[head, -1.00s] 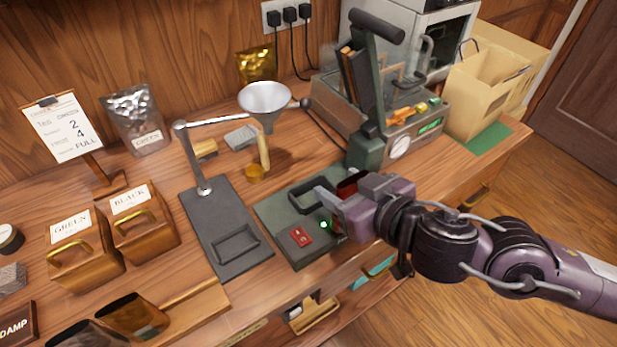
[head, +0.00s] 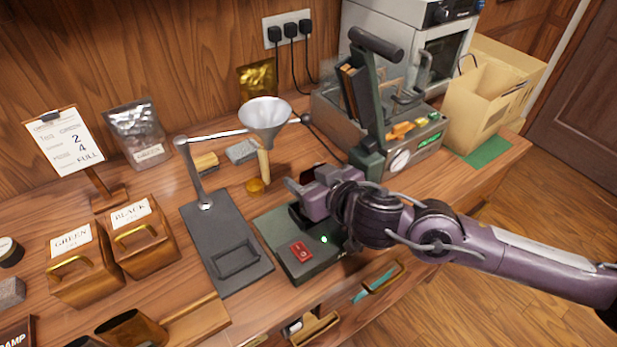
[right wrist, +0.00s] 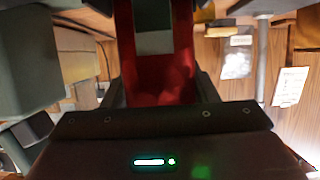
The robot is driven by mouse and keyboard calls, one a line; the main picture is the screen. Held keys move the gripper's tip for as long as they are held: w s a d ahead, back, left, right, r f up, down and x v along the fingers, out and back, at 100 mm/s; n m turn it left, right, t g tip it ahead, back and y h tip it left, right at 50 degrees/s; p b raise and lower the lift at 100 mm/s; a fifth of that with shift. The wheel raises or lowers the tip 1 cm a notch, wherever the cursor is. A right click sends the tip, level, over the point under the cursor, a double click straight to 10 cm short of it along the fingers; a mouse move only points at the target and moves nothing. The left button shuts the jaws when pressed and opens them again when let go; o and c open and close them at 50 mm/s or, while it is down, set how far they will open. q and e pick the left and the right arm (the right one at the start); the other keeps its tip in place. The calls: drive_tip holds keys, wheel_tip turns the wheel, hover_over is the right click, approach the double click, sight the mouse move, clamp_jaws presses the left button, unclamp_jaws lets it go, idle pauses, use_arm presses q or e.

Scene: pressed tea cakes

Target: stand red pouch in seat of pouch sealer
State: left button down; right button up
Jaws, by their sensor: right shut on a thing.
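The red pouch (right wrist: 160,85) stands upright in the middle of the right wrist view, with a pale patch near its top. My right gripper (head: 302,192) is shut on it. In the head view the gripper hides nearly all of the pouch. The pouch sealer (head: 312,268) is a dark green box with a red switch and a lit green lamp, near the front of the bench. My right gripper is over its back part and covers the seat. I cannot tell whether the pouch touches the sealer. My left gripper is not in view.
A funnel (head: 265,115) on a dark-based stand (head: 205,225) is left of the sealer. A large lever press (head: 368,155) stands close behind right. Wooden boxes (head: 145,250) are at left, a silver pouch (head: 138,135) and gold pouch (head: 258,78) at the back.

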drive_tip(key=shift+f, duration=0.25)
drive_tip(key=o, duration=1)
drive_tip(key=shift+r, duration=0.15)
drive_tip(key=shift+r, duration=0.3)
drive_tip(key=v, duration=0.8)
drive_tip(key=shift+s+d, duration=0.2)
drive_tip(key=shift+s, duration=0.05)
drive_tip(key=p+v, duration=0.2)
drive_tip(key=v, duration=0.1)
drive_tip(key=shift+s+d, duration=0.1)
drive_tip(key=shift+s, duration=0.1)
